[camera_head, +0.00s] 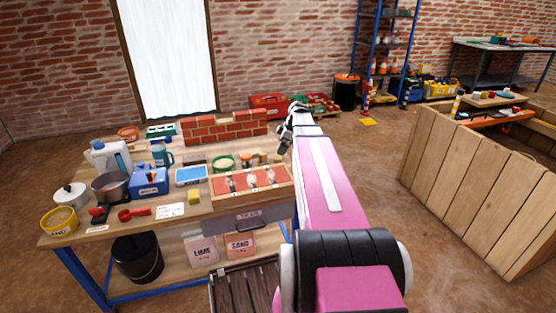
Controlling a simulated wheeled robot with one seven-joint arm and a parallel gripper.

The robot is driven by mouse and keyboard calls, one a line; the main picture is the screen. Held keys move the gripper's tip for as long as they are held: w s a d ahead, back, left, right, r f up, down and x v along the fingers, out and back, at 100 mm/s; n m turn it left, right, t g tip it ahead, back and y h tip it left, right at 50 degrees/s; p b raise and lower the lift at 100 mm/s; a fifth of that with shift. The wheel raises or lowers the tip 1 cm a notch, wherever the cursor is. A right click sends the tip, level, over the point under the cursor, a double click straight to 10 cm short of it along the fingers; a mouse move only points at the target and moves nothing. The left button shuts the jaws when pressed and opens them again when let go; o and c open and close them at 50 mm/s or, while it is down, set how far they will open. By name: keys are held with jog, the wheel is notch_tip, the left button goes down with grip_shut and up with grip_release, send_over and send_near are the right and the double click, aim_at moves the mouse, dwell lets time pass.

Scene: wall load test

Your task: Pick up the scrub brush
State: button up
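My pink arm reaches forward from the lower right, and my gripper (285,135) is small at its far end, above the right end of the workbench (112,226). The arm partly covers the gripper, and its fingers are too small to tell open from shut. I cannot make out the scrub brush for certain. Small brown and orange items (255,158) lie on the bench just left of the gripper; they are too small to name.
The bench holds a low brick wall (224,127), a wooden tray (226,206) with red insides, a blue box (150,181), a yellow block (194,197) and pots. A black bucket (137,259) stands below. Open floor separates the bench from a wooden counter (470,185).

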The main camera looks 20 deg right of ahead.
aim_at(278, 156)
jog(key=shift+d+x, duration=0.15)
jog(key=shift+x, duration=1.6)
jog(key=shift+d+x, duration=0.15)
jog(key=shift+x, duration=1.65)
jog(key=shift+s, duration=0.1)
jog(key=c, duration=1)
notch_tip(278, 156, up, 10)
jog(key=shift+f, duration=0.1)
jog(key=o, duration=0.5)
jog(key=c, duration=0.3)
